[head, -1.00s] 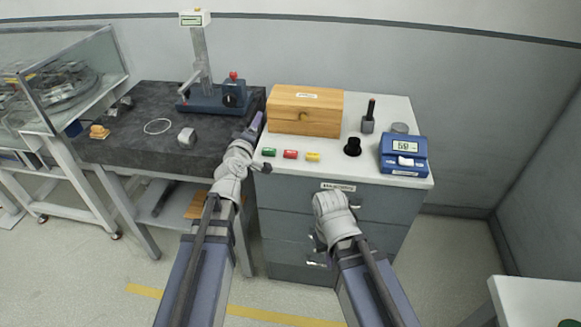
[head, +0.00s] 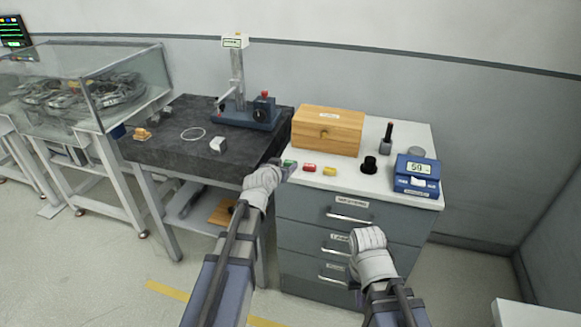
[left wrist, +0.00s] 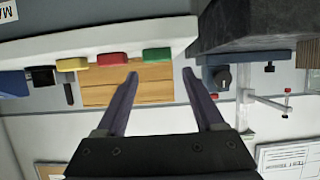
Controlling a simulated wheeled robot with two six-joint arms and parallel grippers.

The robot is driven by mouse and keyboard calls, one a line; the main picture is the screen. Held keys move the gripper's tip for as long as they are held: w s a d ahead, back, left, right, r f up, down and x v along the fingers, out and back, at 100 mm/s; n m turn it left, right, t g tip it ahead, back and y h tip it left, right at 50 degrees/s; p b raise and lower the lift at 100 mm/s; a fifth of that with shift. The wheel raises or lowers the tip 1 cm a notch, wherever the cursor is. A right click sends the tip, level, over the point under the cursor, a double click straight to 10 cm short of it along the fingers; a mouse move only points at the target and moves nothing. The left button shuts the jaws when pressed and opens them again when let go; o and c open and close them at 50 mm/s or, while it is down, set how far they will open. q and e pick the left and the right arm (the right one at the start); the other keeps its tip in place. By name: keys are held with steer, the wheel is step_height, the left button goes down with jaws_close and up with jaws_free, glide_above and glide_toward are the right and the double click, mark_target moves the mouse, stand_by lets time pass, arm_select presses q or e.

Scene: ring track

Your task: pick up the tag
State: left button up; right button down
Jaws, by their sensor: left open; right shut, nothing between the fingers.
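Three small coloured tags lie in a row near the front edge of the white cabinet top: green (head: 290,164), red (head: 309,168) and yellow (head: 330,171). The frames do not show which one is meant. My left gripper (head: 277,163) is open, at the cabinet's front left corner beside the green tag, which it partly covers. In the left wrist view the scene is upside down; the green tag (left wrist: 157,55) shows between and beyond the open fingers (left wrist: 160,76), with nothing held. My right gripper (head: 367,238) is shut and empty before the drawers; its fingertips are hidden.
A wooden box (head: 327,132) stands behind the tags. A black knob-like piece (head: 369,166), a dark-handled tool (head: 387,140) and a blue scale (head: 415,176) stand to the right. A dark stone table (head: 175,150) with a gauge stand (head: 240,108) adjoins on the left.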

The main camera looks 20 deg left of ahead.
mark_target(289, 163)
arm_select(q)
steer(key=shift+w+d+f+b, duration=0.1)
steer(key=shift+w+f+b, duration=0.15)
steer(key=shift+w+b, duration=0.1)
steer(key=b+x, duration=0.1)
steer(key=x, duration=0.3)
steer(key=shift+w+d+f+b, duration=0.1)
steer(key=shift+f+b, duration=0.1)
steer(key=shift+b, duration=0.2)
steer(key=shift+r, duration=0.1)
steer(key=shift+c, duration=0.2)
steer(key=c, duration=1.1)
